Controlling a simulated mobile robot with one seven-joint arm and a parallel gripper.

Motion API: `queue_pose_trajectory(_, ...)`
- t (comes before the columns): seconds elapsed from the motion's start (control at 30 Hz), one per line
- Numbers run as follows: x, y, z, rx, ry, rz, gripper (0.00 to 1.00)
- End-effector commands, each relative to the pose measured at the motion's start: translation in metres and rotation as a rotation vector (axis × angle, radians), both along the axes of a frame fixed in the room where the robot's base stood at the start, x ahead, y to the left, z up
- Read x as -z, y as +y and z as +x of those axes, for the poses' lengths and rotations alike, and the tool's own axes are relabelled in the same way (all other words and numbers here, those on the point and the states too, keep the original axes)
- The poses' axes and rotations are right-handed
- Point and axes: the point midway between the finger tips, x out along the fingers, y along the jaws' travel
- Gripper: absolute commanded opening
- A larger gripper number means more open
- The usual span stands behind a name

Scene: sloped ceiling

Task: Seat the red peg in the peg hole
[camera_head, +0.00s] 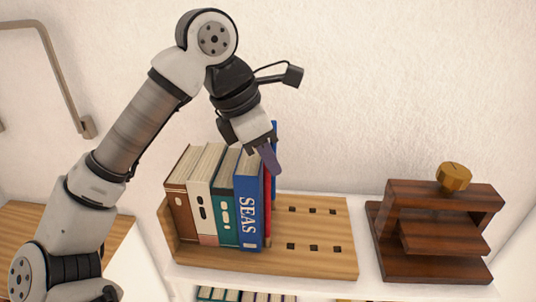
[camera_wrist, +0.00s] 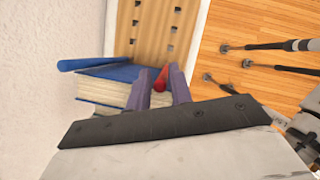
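The wooden rack (camera_head: 340,245) has two rows of square peg holes (camera_head: 313,248) right of the books. The red peg's lower end is partly hidden by the book.
Several books (camera_head: 205,185) stand upright left of the blue book. A dark wooden press with a brass knob (camera_head: 453,177) stands to the right. The rack's right half is clear. A white wall is close behind. More books (camera_head: 240,294) lie below the shelf.

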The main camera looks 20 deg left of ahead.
Motion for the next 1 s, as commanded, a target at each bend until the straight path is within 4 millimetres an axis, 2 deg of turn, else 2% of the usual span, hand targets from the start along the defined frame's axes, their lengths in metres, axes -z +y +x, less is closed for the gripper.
queue_pose_trajectory(0.1,0.000,0.000,0.000,0.000,0.000,0.000,0.33)
queue_pose_trajectory(0.37,-0.002,0.000,0.000,0.000,0.000,0.000,0.33)
queue_pose_trajectory(0.5,-0.009,0.002,-0.001,-0.002,-0.001,0.001,0.33)
queue_pose_trajectory(0.57,-0.017,0.005,-0.003,-0.003,-0.002,0.001,0.33)
queue_pose_trajectory(0.8,-0.068,0.021,-0.016,-0.005,-0.001,0.002,0.33)
queue_pose_trajectory(1.0,-0.099,0.031,-0.024,-0.005,0.000,0.002,0.33)
